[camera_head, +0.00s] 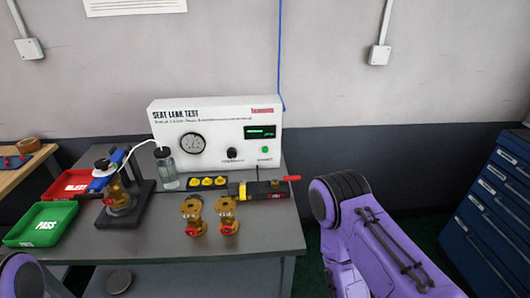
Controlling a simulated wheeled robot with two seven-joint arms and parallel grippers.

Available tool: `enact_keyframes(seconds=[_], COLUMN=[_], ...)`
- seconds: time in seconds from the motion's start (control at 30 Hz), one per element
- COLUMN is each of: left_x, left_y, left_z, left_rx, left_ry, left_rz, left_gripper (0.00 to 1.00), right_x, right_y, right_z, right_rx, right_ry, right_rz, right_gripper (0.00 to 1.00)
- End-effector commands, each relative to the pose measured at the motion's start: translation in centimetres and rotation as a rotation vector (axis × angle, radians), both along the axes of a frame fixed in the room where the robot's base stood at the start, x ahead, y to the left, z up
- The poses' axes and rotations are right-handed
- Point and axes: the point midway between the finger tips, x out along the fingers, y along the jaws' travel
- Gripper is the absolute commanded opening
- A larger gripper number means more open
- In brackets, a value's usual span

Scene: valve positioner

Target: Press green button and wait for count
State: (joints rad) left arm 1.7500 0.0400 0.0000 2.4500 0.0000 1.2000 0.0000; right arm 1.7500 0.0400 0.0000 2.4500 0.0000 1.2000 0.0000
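The white seat leak test box (224,110) stands at the back of the grey table. Its green button (265,149) is at the lower right of its front, below a dark display (259,132) with green digits too small to read. A round gauge (193,143) and a black knob (232,153) are on the same front. A brass valve (119,197) sits in a dark fixture at the left, near a clear jar (166,168) with a white tube. Parts of my purple arms show at the lower right and lower left corner. Neither gripper shows, and nothing of mine touches the button.
Two brass valves (194,216) (228,215) with red parts stand at the table's front. Yellow caps (207,181) and a red-handled tool (270,188) lie before the box. Green PASS tray (40,224) and red tray (70,184) are left. A blue cabinet (490,215) stands right.

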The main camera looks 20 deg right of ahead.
Motion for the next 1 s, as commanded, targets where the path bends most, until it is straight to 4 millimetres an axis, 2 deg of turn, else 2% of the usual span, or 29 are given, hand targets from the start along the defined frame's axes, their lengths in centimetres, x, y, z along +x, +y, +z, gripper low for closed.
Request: enact_keyframes(seconds=[0.13, 0.17, 0.3, 0.37, 1.0], left_x=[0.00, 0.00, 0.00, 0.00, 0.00], left_y=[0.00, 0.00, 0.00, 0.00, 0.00], left_z=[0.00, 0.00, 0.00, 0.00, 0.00], left_rx=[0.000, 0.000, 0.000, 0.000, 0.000], left_ry=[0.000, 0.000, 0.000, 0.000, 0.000], left_rz=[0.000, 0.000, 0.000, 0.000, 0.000], left_gripper=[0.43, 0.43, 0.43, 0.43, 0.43], right_x=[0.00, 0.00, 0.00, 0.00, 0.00], right_y=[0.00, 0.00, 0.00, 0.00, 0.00], right_z=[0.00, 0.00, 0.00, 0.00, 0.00], right_rx=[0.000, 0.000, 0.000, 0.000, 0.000], right_ry=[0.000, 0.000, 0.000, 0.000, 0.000], right_rz=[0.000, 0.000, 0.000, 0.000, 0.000], right_gripper=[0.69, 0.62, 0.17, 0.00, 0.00])
